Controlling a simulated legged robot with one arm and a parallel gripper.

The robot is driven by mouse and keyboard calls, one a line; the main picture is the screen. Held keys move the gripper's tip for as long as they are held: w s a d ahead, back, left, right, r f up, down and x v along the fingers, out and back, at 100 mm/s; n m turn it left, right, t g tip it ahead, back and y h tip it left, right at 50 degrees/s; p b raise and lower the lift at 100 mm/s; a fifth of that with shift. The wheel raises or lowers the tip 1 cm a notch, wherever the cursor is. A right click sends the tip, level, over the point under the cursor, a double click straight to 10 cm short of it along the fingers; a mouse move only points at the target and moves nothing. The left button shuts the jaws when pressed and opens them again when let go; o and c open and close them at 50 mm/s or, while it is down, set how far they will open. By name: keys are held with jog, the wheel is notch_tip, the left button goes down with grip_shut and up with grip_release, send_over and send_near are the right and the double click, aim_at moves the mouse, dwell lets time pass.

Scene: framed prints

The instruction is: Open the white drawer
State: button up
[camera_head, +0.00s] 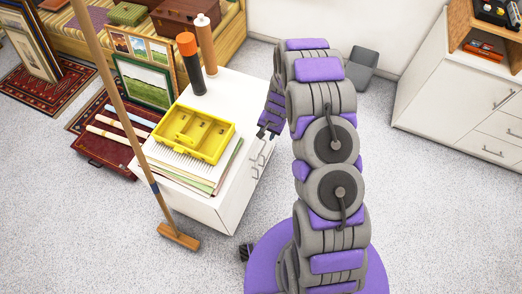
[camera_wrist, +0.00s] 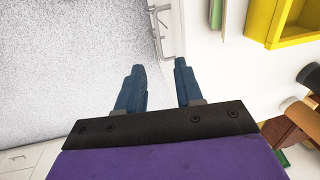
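The white drawer is in the white cabinet (camera_head: 233,198) left of my arm in the head view. Metal bar handles (camera_head: 257,166) show on its front, one above the other. My gripper (camera_head: 265,133) is close to the front near the upper handle, partly hidden by my arm. In the wrist view my gripper (camera_wrist: 159,66) is open, with two blue fingers apart and nothing seen between them. A handle (camera_wrist: 164,32) lies just beyond the fingertips, roughly in line with the gap. The cabinet's white surface (camera_wrist: 235,75) is on the right. The drawer looks shut.
A yellow tray (camera_head: 196,134) sits on papers atop the cabinet, with two bottles (camera_head: 190,62) behind. A grey bin (camera_head: 361,70) and another white cabinet (camera_head: 470,110) are on the right. Speckled floor between is clear.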

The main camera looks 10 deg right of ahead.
jog(key=f+b, duration=0.1)
jog(key=f, duration=0.5)
jog(key=w+a+f+b, duration=0.1)
jog(key=f, duration=0.5)
jog(key=w+a+f+b, duration=0.1)
jog(key=f, duration=0.5)
jog(key=shift+a+b, duration=0.2)
jog(key=shift+b, duration=0.1)
jog(key=shift+d, duration=0.4)
jog(key=shift+c, duration=1.1)
jog(key=shift+a, duration=0.2)
grip_shut()
